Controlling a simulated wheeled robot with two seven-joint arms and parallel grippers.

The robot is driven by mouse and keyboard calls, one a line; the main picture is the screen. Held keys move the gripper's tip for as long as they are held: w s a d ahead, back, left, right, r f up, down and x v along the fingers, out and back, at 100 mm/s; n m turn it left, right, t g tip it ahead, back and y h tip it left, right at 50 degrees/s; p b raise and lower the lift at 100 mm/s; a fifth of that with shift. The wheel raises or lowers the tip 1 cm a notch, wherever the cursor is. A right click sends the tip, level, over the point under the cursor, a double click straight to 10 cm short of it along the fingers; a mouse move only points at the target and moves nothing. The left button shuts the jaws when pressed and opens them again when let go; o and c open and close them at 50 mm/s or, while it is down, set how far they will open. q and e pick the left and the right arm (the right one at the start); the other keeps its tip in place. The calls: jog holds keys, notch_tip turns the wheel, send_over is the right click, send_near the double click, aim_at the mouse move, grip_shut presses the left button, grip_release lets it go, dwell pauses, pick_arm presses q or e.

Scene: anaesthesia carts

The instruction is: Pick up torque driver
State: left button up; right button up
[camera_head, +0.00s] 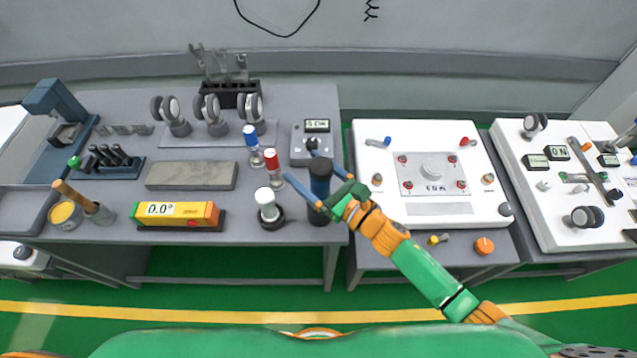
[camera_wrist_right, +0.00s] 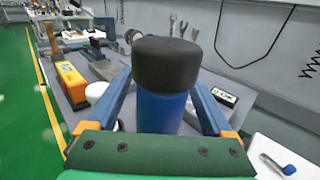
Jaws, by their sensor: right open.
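The torque driver (camera_head: 320,176), a thick upright cylinder with a blue body and black top, stands at the front right of the left grey bench. In the right wrist view its black cap (camera_wrist_right: 167,64) and blue body (camera_wrist_right: 163,112) fill the middle. My right gripper (camera_head: 298,164) is open, with one blue finger on each side of the driver. The driver's lower end is partly hidden by the gripper in the head view. My left gripper is not in view.
Close to the driver stand a white-capped cylinder (camera_head: 266,203), a red-capped vial (camera_head: 272,166) and a small meter box (camera_head: 308,149). An orange-yellow level (camera_head: 178,213) lies farther left. A white panel (camera_head: 434,205) is on the right bench.

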jog(key=shift+s+d+r, duration=0.15)
jog(key=shift+s+d, duration=0.1)
jog(key=c, duration=1.3)
jog(key=shift+w+a, duration=0.1)
grip_shut()
